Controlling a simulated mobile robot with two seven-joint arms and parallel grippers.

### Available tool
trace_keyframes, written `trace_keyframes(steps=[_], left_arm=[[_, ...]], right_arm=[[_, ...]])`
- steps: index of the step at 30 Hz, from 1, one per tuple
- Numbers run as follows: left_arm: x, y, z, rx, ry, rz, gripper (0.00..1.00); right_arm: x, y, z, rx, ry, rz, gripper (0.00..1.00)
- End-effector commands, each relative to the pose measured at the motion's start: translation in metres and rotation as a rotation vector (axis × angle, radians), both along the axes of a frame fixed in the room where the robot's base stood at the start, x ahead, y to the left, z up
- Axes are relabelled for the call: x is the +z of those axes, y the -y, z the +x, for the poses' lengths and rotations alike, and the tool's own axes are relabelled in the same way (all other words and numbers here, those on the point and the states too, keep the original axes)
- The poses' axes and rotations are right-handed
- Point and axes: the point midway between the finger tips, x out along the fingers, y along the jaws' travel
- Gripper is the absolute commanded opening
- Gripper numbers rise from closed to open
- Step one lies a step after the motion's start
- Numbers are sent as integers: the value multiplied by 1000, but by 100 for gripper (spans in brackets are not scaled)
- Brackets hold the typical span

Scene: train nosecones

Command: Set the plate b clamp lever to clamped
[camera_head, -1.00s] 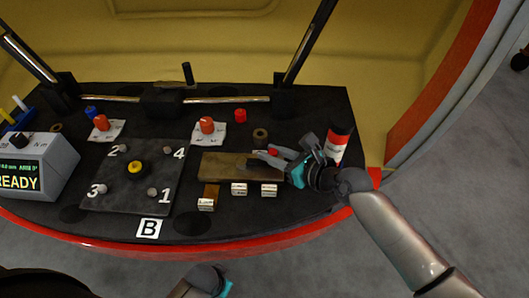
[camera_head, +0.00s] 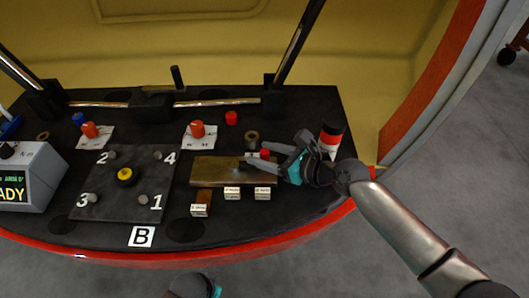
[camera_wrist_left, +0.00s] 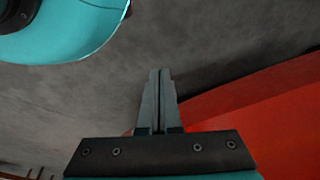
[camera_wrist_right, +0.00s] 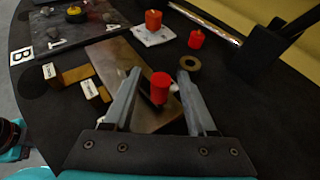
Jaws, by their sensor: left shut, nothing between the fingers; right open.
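The plate marked B (camera_head: 118,205) lies flat on the black table, with a yellow-topped knob (camera_head: 125,176) at its middle. To its right is a brass-coloured plate (camera_head: 215,170) with a red-capped upright piece (camera_head: 265,154) at its right end; I cannot tell for sure whether this is the clamp lever. My right gripper (camera_head: 258,160) is open around the red cap. In the right wrist view the red cap (camera_wrist_right: 160,86) stands between the spread fingers (camera_wrist_right: 157,92), apart from both. My left gripper (camera_wrist_left: 157,100) is shut and empty, low over the grey floor.
Two red knobs on white cards (camera_head: 200,139) stand behind. A black handle (camera_head: 177,77) rises at the rail. A red-and-black can (camera_head: 331,138) is close to my right gripper. A grey display box (camera_head: 33,178) is at left.

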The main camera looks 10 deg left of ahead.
Motion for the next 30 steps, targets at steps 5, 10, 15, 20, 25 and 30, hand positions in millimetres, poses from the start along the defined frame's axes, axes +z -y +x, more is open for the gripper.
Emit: trace_keyframes(steps=[5, 10, 15, 20, 25, 30], left_arm=[[1, 0, 3, 0, 5, 0, 0], [2, 0, 6, 0, 10, -1, 0], [-7, -2, 2, -1, 5, 3, 0], [-19, -9, -5, -3, 3, 10, 0], [-32, -17, -15, -4, 0, 20, 0], [-43, -26, -26, -5, -1, 28, 0]], right_arm=[[1, 0, 0, 0, 1, 0, 57], [1, 1, 0, -1, 2, 1, 57], [6, 9, -4, -2, 1, 1, 57], [12, 22, -12, -1, 0, 0, 57], [20, 39, -21, 0, -1, 0, 57], [28, 57, -31, -1, -1, -2, 57]])
